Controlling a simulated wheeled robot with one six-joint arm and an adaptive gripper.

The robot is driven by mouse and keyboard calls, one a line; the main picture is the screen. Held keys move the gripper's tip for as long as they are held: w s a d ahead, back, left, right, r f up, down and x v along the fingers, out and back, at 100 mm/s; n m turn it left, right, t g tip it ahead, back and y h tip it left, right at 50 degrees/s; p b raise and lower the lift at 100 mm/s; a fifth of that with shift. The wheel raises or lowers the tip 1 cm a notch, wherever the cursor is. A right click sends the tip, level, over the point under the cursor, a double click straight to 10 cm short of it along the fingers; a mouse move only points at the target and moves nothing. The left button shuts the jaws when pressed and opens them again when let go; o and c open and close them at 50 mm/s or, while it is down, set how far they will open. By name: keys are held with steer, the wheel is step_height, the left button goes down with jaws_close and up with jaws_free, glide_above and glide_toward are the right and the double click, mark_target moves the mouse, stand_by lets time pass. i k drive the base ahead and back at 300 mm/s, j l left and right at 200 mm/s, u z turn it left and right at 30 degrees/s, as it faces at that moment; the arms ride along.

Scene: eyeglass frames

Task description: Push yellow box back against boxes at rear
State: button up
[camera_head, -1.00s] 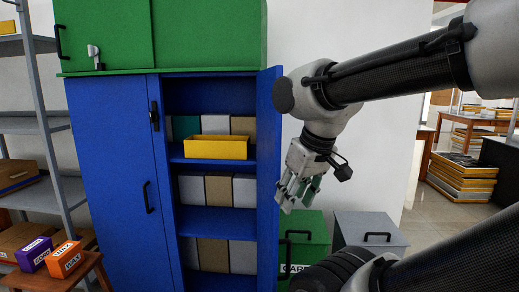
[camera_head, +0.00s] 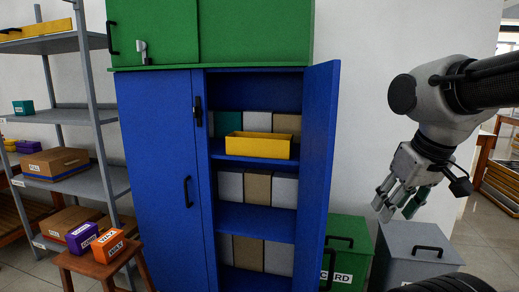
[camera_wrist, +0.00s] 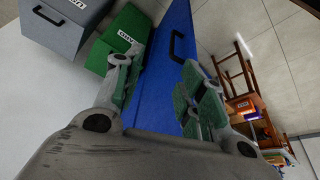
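The yellow box (camera_head: 258,146) is an open-topped tray on a middle shelf of the blue cabinet (camera_head: 158,170), in the head view. Behind it on the same shelf stand a teal box (camera_head: 228,124), a white box (camera_head: 258,121) and a tan box (camera_head: 288,124). The yellow box sits near the shelf's front edge; the gap behind it is hard to judge. My gripper (camera_head: 398,207) hangs to the right of the cabinet, outside its open right door (camera_head: 318,165), fingers apart and empty. In the wrist view the fingers (camera_wrist: 155,80) are spread with nothing between them.
The open blue door stands between my gripper and the shelves. A green bin (camera_head: 347,240) and a grey bin (camera_head: 415,250) are below my gripper. A stool (camera_head: 98,262) with purple and orange boxes stands front left. Grey shelving (camera_head: 85,120) is further left.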

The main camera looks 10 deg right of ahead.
mark_target(269, 145)
steer(key=j+z, duration=0.1)
steer(key=z, duration=0.25)
steer(key=j+z, duration=0.15)
steer(key=z, duration=0.25)
steer(key=j+z, duration=0.3)
steer(key=j, duration=0.4)
steer(key=k+j+z, duration=0.1)
steer(key=j+z, duration=0.2)
steer(key=j, duration=1.2)
steer(key=i+j, duration=0.15)
steer(key=i, duration=0.2)
